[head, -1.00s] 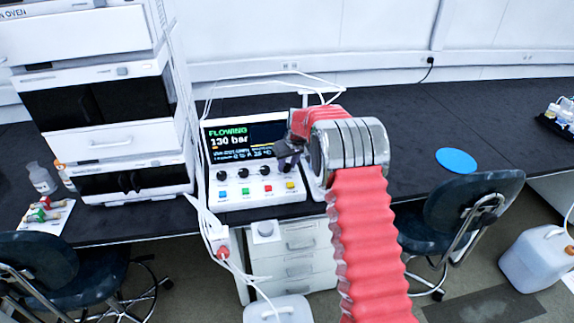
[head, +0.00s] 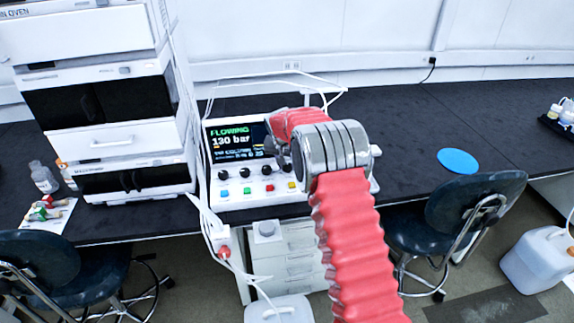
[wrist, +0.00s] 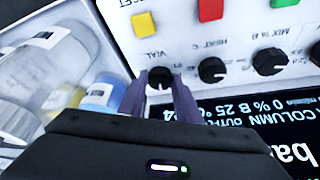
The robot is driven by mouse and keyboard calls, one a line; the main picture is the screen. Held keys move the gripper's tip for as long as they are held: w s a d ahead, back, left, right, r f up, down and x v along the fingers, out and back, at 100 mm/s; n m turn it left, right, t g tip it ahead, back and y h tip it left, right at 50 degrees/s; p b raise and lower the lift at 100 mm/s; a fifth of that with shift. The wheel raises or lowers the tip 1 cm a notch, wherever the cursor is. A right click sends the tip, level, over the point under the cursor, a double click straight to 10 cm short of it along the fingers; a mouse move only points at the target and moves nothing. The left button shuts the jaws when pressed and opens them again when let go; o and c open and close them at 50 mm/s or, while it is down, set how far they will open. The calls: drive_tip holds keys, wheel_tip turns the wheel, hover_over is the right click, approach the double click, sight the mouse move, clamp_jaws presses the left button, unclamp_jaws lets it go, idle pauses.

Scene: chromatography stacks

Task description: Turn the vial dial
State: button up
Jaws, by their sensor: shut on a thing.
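The vial dial (wrist: 160,77) is a small black knob under the upside-down label "VIAL" on the white control panel (wrist: 240,98) in the wrist view. My gripper (wrist: 161,84) has its two purple-grey fingers on either side of this dial and is shut on it. In the head view my gripper (head: 277,150) is a dark shape at the right part of the panel, beside the screen (head: 235,141). The vial dial is hidden there by my gripper and wrist. The screen reads "FLOWING" and "130 bar".
Other black dials, HEAT-C (wrist: 212,70) and MIX %B (wrist: 269,62), sit close beside the vial dial. Yellow (wrist: 144,24) and red (wrist: 210,10) buttons lie near. Blue-labelled bottles (wrist: 97,94) stand close on the wrist view's left. White tubing (head: 205,190) hangs left of the panel.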

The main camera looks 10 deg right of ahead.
drive_tip(key=shift+a+m+h, duration=0.2)
drive_tip(key=shift+m+h, duration=0.1)
drive_tip(key=shift+m, duration=0.7)
drive_tip(key=shift+w, duration=0.1)
drive_tip(key=o, duration=1.1)
drive_tip(key=shift+c, duration=0.2)
drive_tip(key=v, duration=1.3)
drive_tip(key=shift+r, duration=0.35)
drive_tip(key=shift+a, duration=0.15)
